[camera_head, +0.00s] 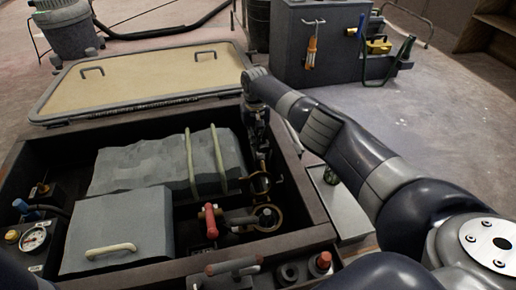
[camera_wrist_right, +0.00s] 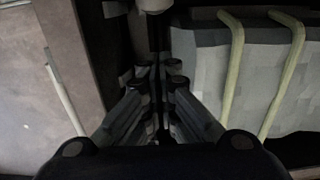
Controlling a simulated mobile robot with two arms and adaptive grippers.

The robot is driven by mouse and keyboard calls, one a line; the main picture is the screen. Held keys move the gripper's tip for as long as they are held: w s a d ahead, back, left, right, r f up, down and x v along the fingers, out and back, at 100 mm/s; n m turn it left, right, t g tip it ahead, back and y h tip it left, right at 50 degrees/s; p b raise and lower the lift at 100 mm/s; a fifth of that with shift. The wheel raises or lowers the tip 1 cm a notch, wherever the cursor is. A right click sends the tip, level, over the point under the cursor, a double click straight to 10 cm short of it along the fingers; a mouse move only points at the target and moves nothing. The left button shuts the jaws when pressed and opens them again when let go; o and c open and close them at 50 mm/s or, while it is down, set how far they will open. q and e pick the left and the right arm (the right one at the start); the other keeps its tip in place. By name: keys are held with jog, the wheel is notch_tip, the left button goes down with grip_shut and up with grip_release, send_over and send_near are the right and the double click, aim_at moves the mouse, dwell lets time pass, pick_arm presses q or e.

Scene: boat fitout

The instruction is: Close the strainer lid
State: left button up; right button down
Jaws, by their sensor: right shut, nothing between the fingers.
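The strainer (camera_head: 268,217) shows in the head view as a round brass-coloured ring at the right side of the open bilge box. A second, smaller brass-rimmed piece (camera_head: 260,184) stands just behind it and looks like the raised lid, though it is dark and partly unclear. My right gripper (camera_head: 262,146) points down inside the box, behind and above that piece, near its right wall. In the right wrist view its fingers (camera_wrist_right: 157,78) are shut and empty, beside the grey block. The strainer cannot be made out in the wrist view. My left gripper is not in view.
A grey block with two pale straps (camera_head: 165,160) and a grey box with a handle (camera_head: 118,230) fill the box. A red-handled valve (camera_head: 211,220) stands left of the strainer. A hatch panel (camera_head: 140,78) lies behind. A pressure gauge (camera_head: 34,238) sits front left.

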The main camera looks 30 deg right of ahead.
jog(key=shift+s+a+r+b, duration=0.15)
jog(key=shift+s, duration=0.4)
jog(key=shift+s+a+r+b, duration=0.1)
jog(key=shift+s+r, duration=0.05)
jog(key=shift+s, duration=0.35)
jog(key=shift+s+a+r+b, duration=0.15)
jog(key=shift+s, duration=0.4)
